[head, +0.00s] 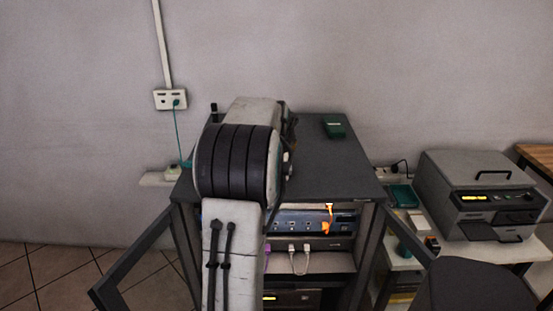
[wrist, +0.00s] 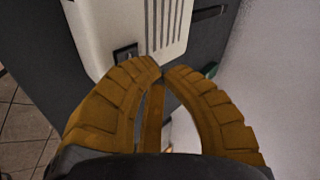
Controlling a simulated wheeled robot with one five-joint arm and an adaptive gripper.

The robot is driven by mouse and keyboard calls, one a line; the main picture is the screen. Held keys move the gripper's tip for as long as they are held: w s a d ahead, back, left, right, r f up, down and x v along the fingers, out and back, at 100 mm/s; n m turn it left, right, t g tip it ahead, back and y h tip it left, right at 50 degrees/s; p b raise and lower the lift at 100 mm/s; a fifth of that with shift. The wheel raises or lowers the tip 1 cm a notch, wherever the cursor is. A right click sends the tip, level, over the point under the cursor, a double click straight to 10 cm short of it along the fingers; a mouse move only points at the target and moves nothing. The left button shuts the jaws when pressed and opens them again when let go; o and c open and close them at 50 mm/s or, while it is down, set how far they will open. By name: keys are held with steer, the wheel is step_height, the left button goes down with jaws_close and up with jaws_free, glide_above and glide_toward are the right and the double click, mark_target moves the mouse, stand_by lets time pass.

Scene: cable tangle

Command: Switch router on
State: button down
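A white box with slotted vents, which looks like the router (wrist: 120,22), sits on the dark cabinet top in the wrist view. A small black rocker switch (wrist: 125,53) is on its near side; which way it is set cannot be told. My gripper (wrist: 161,72) has orange-brown fingers with their tips together, nothing seen between the tips. The tips are close to the switch, a little to its right; contact cannot be told. In the head view my arm covers the gripper and most or all of the router.
The cabinet (head: 310,145) has open doors on both sides and lit equipment (head: 295,222) with cables inside. A wall socket (head: 170,99) with a teal cable is at left; a printer (head: 482,190) stands right.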

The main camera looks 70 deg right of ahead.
steer(key=shift+r, duration=0.15)
steer(key=shift+r+p, duration=2)
steer(key=shift+r, duration=0.4)
